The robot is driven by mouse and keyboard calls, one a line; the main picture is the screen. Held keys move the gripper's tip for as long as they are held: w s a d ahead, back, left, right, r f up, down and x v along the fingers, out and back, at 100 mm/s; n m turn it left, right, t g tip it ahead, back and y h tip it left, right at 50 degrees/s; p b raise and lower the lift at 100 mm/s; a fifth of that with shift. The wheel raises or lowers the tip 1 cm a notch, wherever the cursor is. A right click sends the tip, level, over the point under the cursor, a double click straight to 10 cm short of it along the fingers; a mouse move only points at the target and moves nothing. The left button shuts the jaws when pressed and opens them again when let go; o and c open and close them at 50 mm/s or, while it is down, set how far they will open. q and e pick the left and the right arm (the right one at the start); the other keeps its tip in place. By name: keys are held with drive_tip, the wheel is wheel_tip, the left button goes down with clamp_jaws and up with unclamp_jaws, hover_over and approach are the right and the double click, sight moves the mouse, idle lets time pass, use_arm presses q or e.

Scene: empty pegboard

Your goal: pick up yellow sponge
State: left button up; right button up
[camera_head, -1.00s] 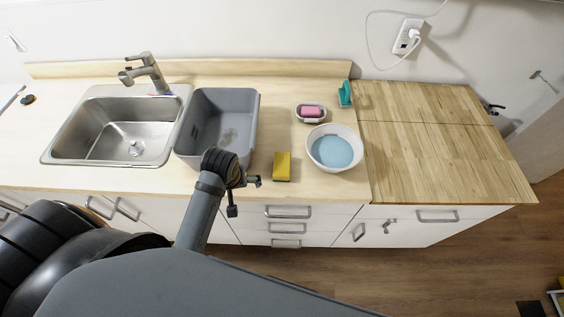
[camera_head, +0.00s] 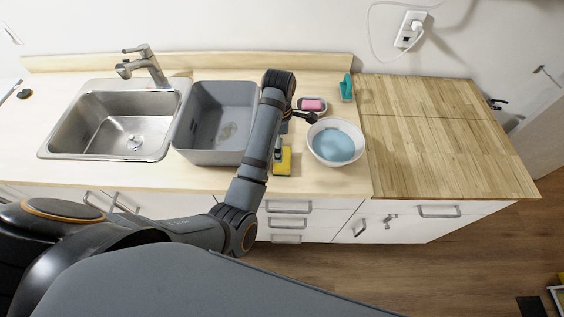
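The yellow sponge (camera_head: 285,163) with a dark underside lies on the light wooden counter, between the grey basin and the white bowl. My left arm reaches over the counter, and its forearm covers the left edge of the sponge. My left gripper (camera_head: 295,132) is open and empty, its two fingers spread wide. One fingertip overlaps the far end of the sponge in the picture; I cannot tell whether it touches. The other finger is near the bowl's rim and the soap dish. My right gripper is not in view.
A white bowl (camera_head: 319,129) with blue content stands just right of the sponge. A grey basin (camera_head: 200,150) and steel sink (camera_head: 150,150) are left. The butcher-block top (camera_head: 440,140) is clear.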

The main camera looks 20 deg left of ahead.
use_arm(q)
wheel_tip(320, 180, down, 4)
drive_tip(key=b, duration=0.3)
drive_tip(key=shift+w+f, duration=0.1)
drive_tip(key=shift+f, duration=0.1)
drive_tip(key=shift+r, duration=0.1)
wheel_tip(320, 180, down, 5)
drive_tip(key=b, duration=0.3)
drive_tip(key=shift+a+b, duration=0.15)
drive_tip(key=shift+b, duration=0.2)
drive_tip(key=c, duration=0.5)
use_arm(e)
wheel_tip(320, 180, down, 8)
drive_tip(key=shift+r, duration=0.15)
